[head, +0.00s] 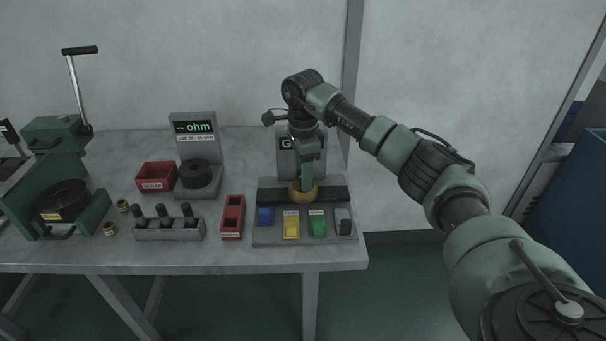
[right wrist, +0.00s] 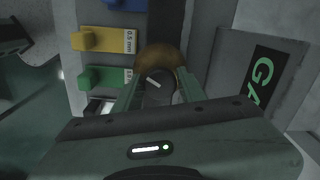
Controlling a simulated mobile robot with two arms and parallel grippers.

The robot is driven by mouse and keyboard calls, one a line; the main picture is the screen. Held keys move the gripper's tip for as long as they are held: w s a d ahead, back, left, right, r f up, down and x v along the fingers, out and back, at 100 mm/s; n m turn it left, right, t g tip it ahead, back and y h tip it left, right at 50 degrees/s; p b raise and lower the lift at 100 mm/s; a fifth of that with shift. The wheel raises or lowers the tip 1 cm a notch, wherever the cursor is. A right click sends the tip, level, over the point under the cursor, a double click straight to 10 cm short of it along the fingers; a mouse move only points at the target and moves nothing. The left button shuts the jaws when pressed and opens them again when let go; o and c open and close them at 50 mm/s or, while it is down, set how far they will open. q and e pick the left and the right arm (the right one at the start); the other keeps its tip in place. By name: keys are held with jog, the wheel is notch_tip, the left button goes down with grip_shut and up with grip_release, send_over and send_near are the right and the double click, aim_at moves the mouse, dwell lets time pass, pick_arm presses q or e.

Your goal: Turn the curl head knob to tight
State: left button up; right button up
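A dark round knob (right wrist: 158,86) with a white pointer mark sits on a brass-coloured round piece (right wrist: 165,57); I take it to be the curl head knob. No setting words around it are legible. In the head view the brass piece (head: 303,194) is on a grey station on the table. My right gripper (head: 306,182) points down over it. In the right wrist view its fingers (right wrist: 160,84) stand on both sides of the knob. I cannot tell whether they touch it. My left gripper is not in view.
In front of the brass piece are blue (head: 265,215), yellow (head: 291,226), green (head: 317,225) and grey (head: 343,221) handled pieces. A display (head: 286,143) stands behind. To the left are a red bin (head: 232,218), an ohm meter (head: 195,128) and a green lever press (head: 55,135).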

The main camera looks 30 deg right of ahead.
grip_shut()
